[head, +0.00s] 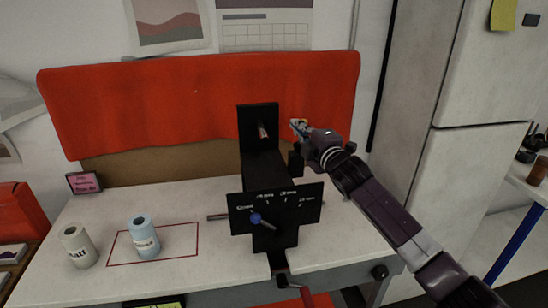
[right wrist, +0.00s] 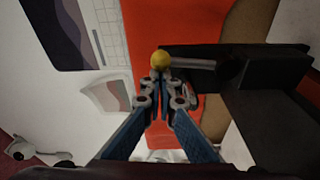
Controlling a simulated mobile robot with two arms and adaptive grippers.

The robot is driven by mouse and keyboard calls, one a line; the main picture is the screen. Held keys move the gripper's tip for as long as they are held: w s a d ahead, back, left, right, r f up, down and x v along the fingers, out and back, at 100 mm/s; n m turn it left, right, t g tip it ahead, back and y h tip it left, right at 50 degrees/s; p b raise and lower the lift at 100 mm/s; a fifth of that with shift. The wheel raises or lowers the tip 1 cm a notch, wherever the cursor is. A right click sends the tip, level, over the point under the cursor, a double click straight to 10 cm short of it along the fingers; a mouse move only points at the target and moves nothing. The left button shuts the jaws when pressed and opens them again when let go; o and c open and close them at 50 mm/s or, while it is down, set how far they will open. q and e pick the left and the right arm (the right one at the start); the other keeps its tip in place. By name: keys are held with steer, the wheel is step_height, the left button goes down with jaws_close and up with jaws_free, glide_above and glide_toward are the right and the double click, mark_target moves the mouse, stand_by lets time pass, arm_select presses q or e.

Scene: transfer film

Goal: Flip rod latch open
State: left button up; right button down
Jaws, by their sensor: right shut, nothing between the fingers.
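A black machine (head: 264,165) stands on the white bench, with a tall back plate and a marked front panel. A grey rod (right wrist: 200,64) with a yellow ball end (right wrist: 160,60) sticks out from the black plate in the right wrist view. In the head view the rod (head: 262,131) shows in front of the back plate. My right gripper (head: 297,127) is shut and empty, right of the back plate. In the right wrist view its fingertips (right wrist: 162,78) are close by the yellow ball; I cannot tell if they touch. My left gripper is not in view.
The front panel has a blue knob (head: 255,218). A red cloth-covered board (head: 190,100) stands behind. A white fridge (head: 475,80) is at the right.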

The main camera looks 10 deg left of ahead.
steer(key=shift+w+d+f+m+t+b, duration=0.4)
steer(key=shift+d+m, duration=0.5)
steer(key=shift+m, duration=0.65)
steer(key=shift+w+d+f+m+t+b, duration=0.15)
steer(key=shift+d+m+b, duration=0.6)
steer(key=shift+m, duration=0.75)
steer(key=shift+w+d+f+m+t+b, duration=0.15)
steer(key=shift+w+d+m+t+b, duration=0.15)
steer(key=shift+d+m, duration=1)
steer(key=shift+a+m+h, duration=0.2)
steer(key=shift+m+h, duration=0.15)
steer(key=shift+h, duration=0.05)
steer(key=shift+f, duration=0.1)
